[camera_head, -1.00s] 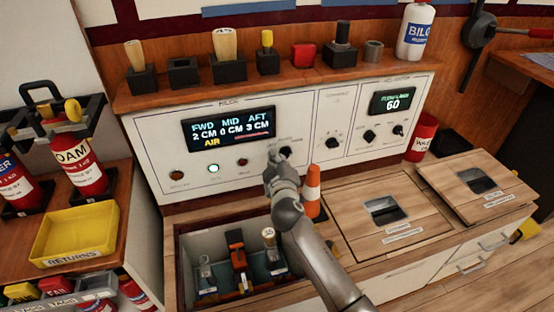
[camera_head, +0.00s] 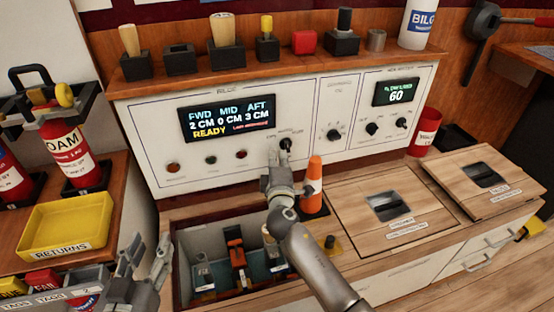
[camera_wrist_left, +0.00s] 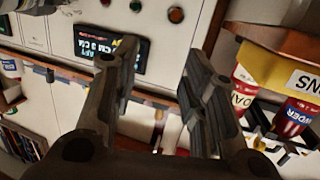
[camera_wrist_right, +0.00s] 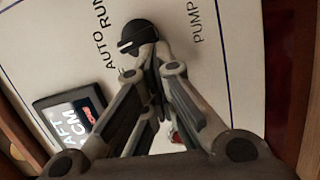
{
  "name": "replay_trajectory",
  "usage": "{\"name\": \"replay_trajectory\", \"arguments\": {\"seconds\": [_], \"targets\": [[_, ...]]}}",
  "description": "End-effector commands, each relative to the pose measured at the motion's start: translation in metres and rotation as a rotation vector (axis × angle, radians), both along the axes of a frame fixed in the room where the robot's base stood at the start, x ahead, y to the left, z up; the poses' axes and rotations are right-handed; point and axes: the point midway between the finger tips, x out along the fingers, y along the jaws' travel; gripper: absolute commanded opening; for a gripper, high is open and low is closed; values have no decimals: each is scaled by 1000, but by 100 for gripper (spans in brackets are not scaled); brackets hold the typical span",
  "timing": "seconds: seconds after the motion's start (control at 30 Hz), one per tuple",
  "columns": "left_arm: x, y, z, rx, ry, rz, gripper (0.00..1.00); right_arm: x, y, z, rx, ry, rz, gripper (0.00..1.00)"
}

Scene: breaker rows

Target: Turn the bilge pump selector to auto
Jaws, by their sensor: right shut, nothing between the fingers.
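The bilge pump selector is a round black knob (camera_head: 286,143) on the white bilge panel (camera_head: 160,125). It shows in the right wrist view (camera_wrist_right: 138,36) beside the labels "AUTO", "RUN" and "PUMP". A pale mark shows at its left edge there, toward "AUTO RUN"; the exact setting is unclear. My right gripper (camera_head: 276,152) is shut and empty, its fingertips at the knob's lower side; in the right wrist view (camera_wrist_right: 156,66) contact cannot be told. The bilge display (camera_head: 227,118) reads "READY". My left gripper (camera_head: 140,257) is open and empty, left of the open bin; its spread fingers fill the left wrist view (camera_wrist_left: 155,62).
The open bin (camera_head: 178,265) holds upright items. A yellow returns tray (camera_head: 95,215) is at left. Several objects line the wooden shelf (camera_head: 290,66). Other knobs (camera_head: 334,134) are further right.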

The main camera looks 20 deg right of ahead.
Motion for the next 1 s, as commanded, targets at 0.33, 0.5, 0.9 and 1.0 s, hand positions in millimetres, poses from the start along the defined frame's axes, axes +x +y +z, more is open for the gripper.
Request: {"name": "replay_trajectory", "arguments": {"seconds": [0.33, 0.5, 0.9, 1.0], "targets": [[4, -5, 26, -34, -136, -8, 40, 1, -5, -2, -84, -5, -8, 0], [4, -5, 28, -37, -146, -9, 40, 1, -5, -1, -89, -6, -7, 0], [4, -5, 28, -39, -150, -9, 40, 1, -4, 0, -89, -8, -5, 0], [4, -6, 35, -49, -191, -11, 40, 2, -5, -3, -89, -8, -4, 0]]}}
